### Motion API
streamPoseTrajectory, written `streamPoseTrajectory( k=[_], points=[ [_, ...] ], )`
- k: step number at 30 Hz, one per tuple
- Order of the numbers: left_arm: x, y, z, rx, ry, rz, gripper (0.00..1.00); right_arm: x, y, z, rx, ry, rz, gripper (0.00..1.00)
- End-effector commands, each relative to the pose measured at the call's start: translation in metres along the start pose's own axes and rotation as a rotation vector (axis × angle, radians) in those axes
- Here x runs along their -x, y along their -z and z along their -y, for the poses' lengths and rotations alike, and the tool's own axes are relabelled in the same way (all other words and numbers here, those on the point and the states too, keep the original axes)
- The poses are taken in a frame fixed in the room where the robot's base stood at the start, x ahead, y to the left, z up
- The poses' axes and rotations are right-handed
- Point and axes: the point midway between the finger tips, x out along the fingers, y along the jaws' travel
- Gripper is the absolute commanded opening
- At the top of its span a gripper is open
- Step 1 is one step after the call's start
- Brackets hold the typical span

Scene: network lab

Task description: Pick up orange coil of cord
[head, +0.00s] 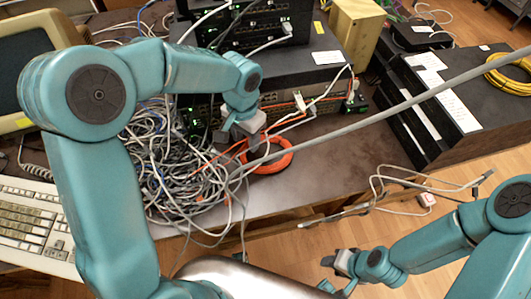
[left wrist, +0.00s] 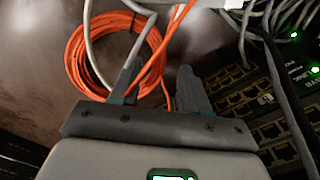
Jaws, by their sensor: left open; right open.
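The orange coil of cord (head: 287,163) lies on the brown desk (head: 345,135), to the right of a grey cable tangle. My left gripper (head: 254,148) is open above the coil's left part and hides some of it. In the left wrist view the coil (left wrist: 74,62) is beyond and left of the fingers, and an orange strand runs down between the open fingers of my left gripper (left wrist: 158,84). A grey cable crosses the coil. I cannot tell whether the fingers touch the cord. My right gripper (head: 333,272) is open and empty at the lower right, away from the desk top.
The tangle of grey cables (head: 180,175) covers the desk left of the coil. Stacked network switches (head: 265,25) stand behind it. A thick grey cable (head: 400,108) runs diagonally across the view. A keyboard (head: 35,225) is at the left. Bare desk lies right of the coil.

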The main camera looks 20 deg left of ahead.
Motion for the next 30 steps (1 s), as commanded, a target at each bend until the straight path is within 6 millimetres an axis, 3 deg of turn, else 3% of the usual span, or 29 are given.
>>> streamPoseTrajectory(
  k=[4,11,16,30],
  points=[
    [-0.018,0.001,0.001,-0.001,0.000,0.000,0.46,-0.003,0.000,-0.001,0.000,0.000,0.000,0.43],
    [-0.019,0.001,0.001,-0.001,0.000,-0.001,0.46,-0.002,0.000,-0.001,0.000,0.000,0.000,0.43],
    [-0.019,0.002,0.001,-0.001,0.000,-0.001,0.00,-0.002,0.000,-0.001,0.000,0.000,0.000,0.43],
    [-0.009,0.002,0.001,0.000,0.001,-0.004,0.00,-0.001,0.000,0.000,0.000,0.000,0.000,0.43]
  ],
)
